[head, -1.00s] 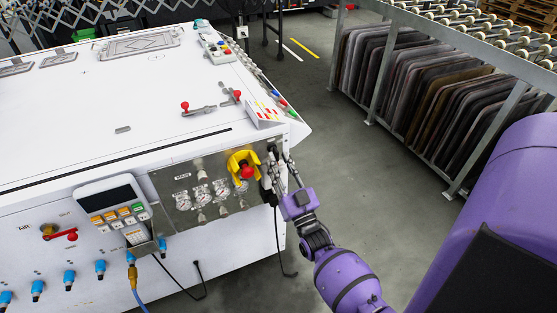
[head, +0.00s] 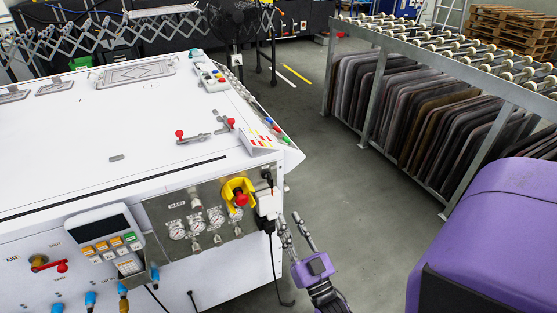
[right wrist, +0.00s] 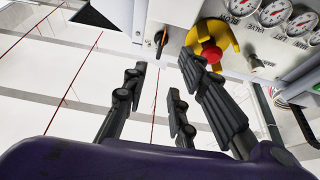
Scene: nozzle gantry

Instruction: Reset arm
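My right gripper (head: 295,225) is off the right front corner of the white machine (head: 90,140), with its fingers apart and nothing between them. The right wrist view shows the spread fingers (right wrist: 160,88) with a clear gap. A white socket box (head: 267,203) with a black cable is on the machine's corner, just left of the fingers. The yellow-guarded red stop button (head: 240,198) is on the front panel further left. It also shows in the right wrist view (right wrist: 211,53). My left gripper is not in view.
A metal roller rack (head: 480,90) with dark panels stands at the right. Grey floor (head: 345,195) is open between rack and machine. Black cables hang down the machine front. A control pad (head: 103,240) and red-knobbed levers (head: 205,134) stick out from the machine.

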